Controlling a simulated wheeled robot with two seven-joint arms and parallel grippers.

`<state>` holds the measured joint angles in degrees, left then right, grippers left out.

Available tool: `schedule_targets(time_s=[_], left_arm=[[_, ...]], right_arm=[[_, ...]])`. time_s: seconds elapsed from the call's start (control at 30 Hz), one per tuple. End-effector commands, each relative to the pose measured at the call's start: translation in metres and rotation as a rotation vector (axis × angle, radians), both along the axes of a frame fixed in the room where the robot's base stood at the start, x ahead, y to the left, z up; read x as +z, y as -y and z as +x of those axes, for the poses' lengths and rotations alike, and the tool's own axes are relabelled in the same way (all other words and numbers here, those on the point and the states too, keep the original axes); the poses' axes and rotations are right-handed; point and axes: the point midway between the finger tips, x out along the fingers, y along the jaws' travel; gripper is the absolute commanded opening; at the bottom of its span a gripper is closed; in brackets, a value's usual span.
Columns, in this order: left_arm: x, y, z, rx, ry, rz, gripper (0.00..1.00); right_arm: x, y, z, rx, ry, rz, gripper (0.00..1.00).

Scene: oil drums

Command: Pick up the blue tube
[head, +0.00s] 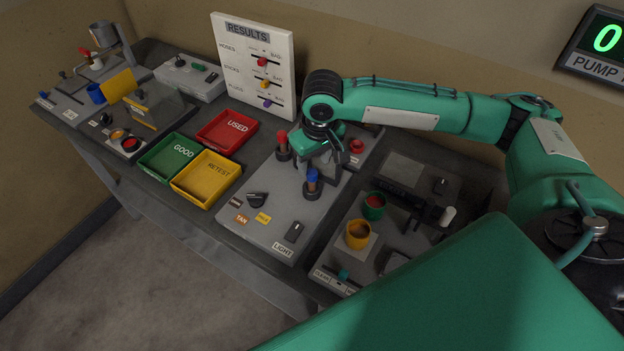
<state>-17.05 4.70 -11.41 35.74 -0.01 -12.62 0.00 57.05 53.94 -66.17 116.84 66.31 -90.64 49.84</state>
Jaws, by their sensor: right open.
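The blue tube (312,178) stands upright in a dark round holder on the grey station with the LIGHT label. An orange part shows at its top. My right gripper (319,161) is open, pointing down just above and behind the blue tube, and I see nothing held in it. I cannot tell whether its fingers touch the tube. A red tube (282,139) stands upright in a similar holder behind and left of the blue one. My left gripper is out of view.
Red USED (256,120), green GOOD (143,167) and yellow RETEST (182,184) trays lie left of the station. The RESULTS board (230,68) stands behind. Green (366,212) and yellow (349,243) cups stand right. A dark knob (255,200) sits on the station.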

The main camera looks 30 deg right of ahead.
Motion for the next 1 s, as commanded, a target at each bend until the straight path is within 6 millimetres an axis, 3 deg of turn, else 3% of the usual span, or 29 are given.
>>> schedule_targets(time_s=[0.13, 0.4, 0.67, 0.9, 1.0], left_arm=[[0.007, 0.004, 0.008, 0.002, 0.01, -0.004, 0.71], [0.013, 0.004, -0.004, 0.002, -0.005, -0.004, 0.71], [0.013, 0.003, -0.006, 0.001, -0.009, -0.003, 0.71], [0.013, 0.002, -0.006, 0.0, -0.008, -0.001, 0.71], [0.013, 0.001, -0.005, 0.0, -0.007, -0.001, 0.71]], right_arm=[[-0.014, -0.002, -0.001, 0.001, -0.003, -0.001, 0.48], [-0.049, -0.005, 0.002, 0.0, -0.001, 0.0, 0.48], [-0.052, -0.005, 0.002, 0.001, 0.0, 0.0, 0.48], [-0.052, -0.004, 0.002, 0.001, 0.0, 0.0, 0.01], [-0.052, -0.004, 0.002, 0.001, 0.001, 0.0, 0.0]])
